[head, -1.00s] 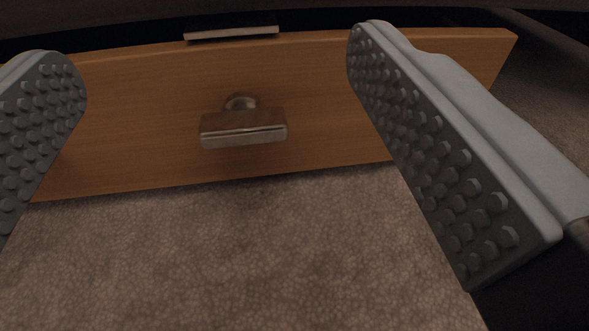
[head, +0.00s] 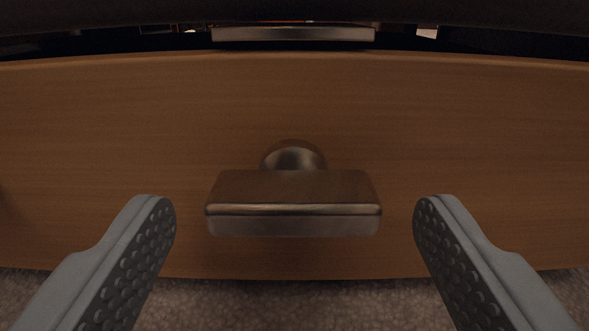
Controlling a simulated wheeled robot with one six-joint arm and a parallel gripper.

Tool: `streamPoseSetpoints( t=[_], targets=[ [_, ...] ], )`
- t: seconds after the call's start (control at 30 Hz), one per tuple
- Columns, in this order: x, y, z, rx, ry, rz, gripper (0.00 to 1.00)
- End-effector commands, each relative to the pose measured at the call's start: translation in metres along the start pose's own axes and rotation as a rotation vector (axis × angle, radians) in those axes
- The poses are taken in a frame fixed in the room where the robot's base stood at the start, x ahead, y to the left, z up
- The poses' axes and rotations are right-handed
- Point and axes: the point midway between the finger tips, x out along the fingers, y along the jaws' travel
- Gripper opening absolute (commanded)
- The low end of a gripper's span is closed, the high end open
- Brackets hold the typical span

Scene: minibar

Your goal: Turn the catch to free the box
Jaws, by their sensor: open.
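The catch (head: 294,203) is a metal bar on a round metal stem, lying crosswise in the middle of a wooden front panel (head: 120,120). I take this panel to be the front of the box; the rest of the box is hidden. My gripper (head: 294,215) is open, with one studded grey finger to the left of the bar and one to its right. There is a gap between each fingertip and the bar's ends, and neither finger touches it.
A second metal bar (head: 292,34) shows above the panel's top edge, in a dark gap with small unclear items behind it. Grey-brown carpet (head: 290,305) lies below the panel.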

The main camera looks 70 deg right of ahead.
Motion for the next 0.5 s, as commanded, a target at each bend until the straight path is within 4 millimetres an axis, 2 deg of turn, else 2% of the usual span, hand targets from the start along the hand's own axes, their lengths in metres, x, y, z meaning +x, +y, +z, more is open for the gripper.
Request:
streamPoseSetpoints(
  t=[0.2, 0.5],
  targets=[
    [0.016, 0.000, 0.000, 0.001, -0.001, 0.000, 0.76],
    [0.017, 0.000, 0.000, 0.001, -0.001, -0.001, 0.76]
  ],
)
